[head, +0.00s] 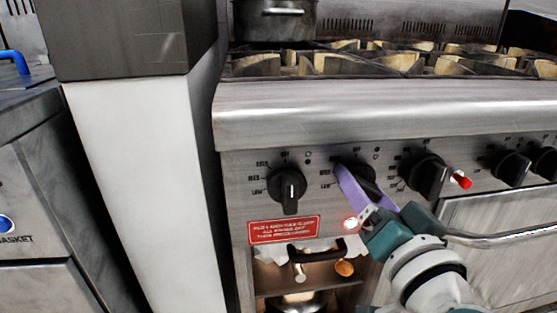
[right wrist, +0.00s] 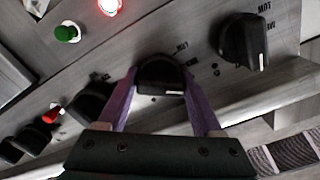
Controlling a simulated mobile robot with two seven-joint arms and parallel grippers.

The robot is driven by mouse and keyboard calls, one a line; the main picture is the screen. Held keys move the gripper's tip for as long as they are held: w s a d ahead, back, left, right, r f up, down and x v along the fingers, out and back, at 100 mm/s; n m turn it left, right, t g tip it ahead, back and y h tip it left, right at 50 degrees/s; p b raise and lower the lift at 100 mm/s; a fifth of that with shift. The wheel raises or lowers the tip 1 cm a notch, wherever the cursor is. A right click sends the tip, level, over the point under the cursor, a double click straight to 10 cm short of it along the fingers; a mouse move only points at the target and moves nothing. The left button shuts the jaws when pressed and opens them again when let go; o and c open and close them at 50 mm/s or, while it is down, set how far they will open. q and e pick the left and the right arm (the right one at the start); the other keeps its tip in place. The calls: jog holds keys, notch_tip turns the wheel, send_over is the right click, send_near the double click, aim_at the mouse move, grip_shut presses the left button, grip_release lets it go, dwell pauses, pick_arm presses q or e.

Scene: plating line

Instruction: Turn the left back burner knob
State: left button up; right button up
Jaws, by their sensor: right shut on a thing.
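A row of black burner knobs runs along the steel front panel of the stove. My right gripper (head: 352,180) reaches up from the lower right in the head view, its purple fingers at the second knob from the left (head: 366,181). In the right wrist view, the two fingers (right wrist: 160,82) stand on either side of this knob (right wrist: 158,72) and are shut on it; its white mark shows at its near edge. The leftmost knob (head: 287,186) is free and also shows in the wrist view (right wrist: 243,42). My left gripper is not in view.
A third knob (head: 425,174) with a red button (head: 461,179) beside it stands close to the right of my gripper. A red label (head: 284,229) and an open shelf lie below. A pot (head: 274,18) sits on the stove top. A white pillar (head: 135,160) stands left.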

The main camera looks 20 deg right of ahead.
jog(key=m, duration=0.5)
jog(key=shift+m, duration=0.3)
jog(key=m, duration=0.5)
jog(key=shift+m, duration=0.4)
jog(key=o, duration=1.3)
jog(key=v, duration=1)
jog(key=shift+d+p, duration=0.1)
jog(key=shift+p, duration=0.3)
